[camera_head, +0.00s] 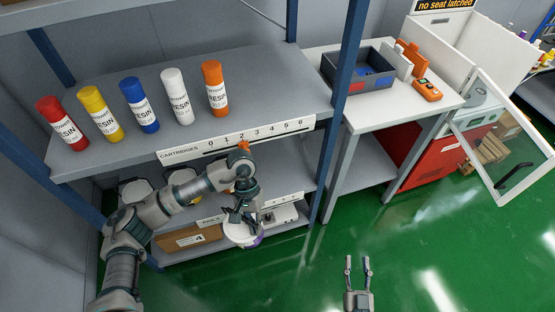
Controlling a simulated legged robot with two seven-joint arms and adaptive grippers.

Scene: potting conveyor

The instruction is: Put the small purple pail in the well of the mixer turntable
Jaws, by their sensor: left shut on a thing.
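A small pail (241,236), pale on top with a purple edge at its lower right, hangs from my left gripper (243,216), in front of the lower shelf. My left gripper is shut on it, and the fingers hide part of its top. My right gripper (358,263) is open and empty above the green floor. The mixer (428,137) is the red cabinet at the right with a pale top; a grey round part (478,97) shows there, but I cannot make out the well clearly.
A shelf rack (240,101) with several resin cartridges stands at the left, its blue post (341,110) between the pail and the mixer. A white table (378,108) holds a dark bin (357,80) and an orange device (427,90). A framed clear door (500,145) stands open before the mixer.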

